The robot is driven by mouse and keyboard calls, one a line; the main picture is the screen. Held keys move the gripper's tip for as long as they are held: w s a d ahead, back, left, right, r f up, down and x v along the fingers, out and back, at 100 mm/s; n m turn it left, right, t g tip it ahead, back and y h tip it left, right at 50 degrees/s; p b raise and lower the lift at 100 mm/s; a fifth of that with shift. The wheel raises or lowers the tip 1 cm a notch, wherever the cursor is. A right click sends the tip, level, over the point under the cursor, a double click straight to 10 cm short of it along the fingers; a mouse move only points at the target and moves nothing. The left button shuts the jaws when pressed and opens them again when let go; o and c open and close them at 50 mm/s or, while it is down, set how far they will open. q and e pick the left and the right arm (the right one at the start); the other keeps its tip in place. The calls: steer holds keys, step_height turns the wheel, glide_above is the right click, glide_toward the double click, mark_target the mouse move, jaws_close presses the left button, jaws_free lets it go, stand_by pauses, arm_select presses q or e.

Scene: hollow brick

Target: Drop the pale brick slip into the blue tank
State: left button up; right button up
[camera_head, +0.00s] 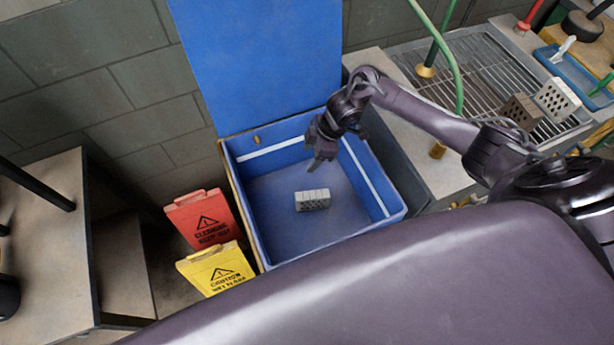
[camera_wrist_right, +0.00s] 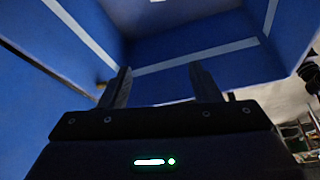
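A pale grey brick slip with holes (camera_head: 312,200) lies on the floor of the open blue tank (camera_head: 290,238) in the head view. My right gripper (camera_head: 317,166) reaches over the tank from the right and is above and behind the brick. In the right wrist view its two fingers (camera_wrist_right: 157,86) are spread apart with nothing between them. The tank's blue walls with pale stripes fill most of that view. A small pale patch (camera_wrist_right: 158,2) shows at its top edge, too cut off to identify. My left gripper is not in view.
The tank's blue lid (camera_head: 262,60) stands raised at the back. Red (camera_head: 203,218) and yellow (camera_head: 216,268) caution signs stand left of the tank. At right, a brown brick (camera_head: 522,111) and a white holed brick (camera_head: 557,99) sit on a metal rack (camera_head: 470,72).

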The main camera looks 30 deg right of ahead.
steer(key=b+v, duration=0.1)
steer(key=v, duration=0.6)
steer(key=shift+r, duration=0.35)
steer(key=shift+d, duration=0.15)
steer(key=shift+s+f, duration=0.1)
